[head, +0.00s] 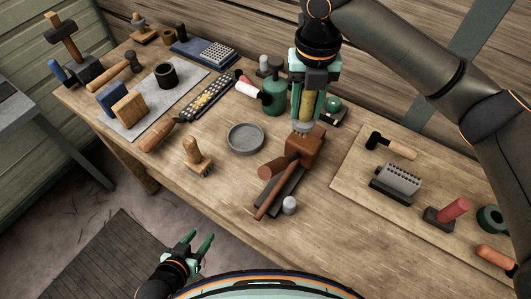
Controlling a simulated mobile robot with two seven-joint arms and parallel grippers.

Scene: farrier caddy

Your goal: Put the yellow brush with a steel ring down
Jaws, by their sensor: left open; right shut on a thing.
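My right gripper (304,122) points down over the middle of the table and is shut on the yellow brush (306,106). The brush is upright between the fingers, which hide its sides. A grey band, likely the steel ring, shows at its lower end. Just below is a brown block (306,145); I cannot tell whether the brush touches it. My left gripper (201,241) is open and empty, in front of the table's near edge and away from the brush.
A pale board (350,153) with several tools lies right. Bare tabletop (225,190) shows in front of the dish.

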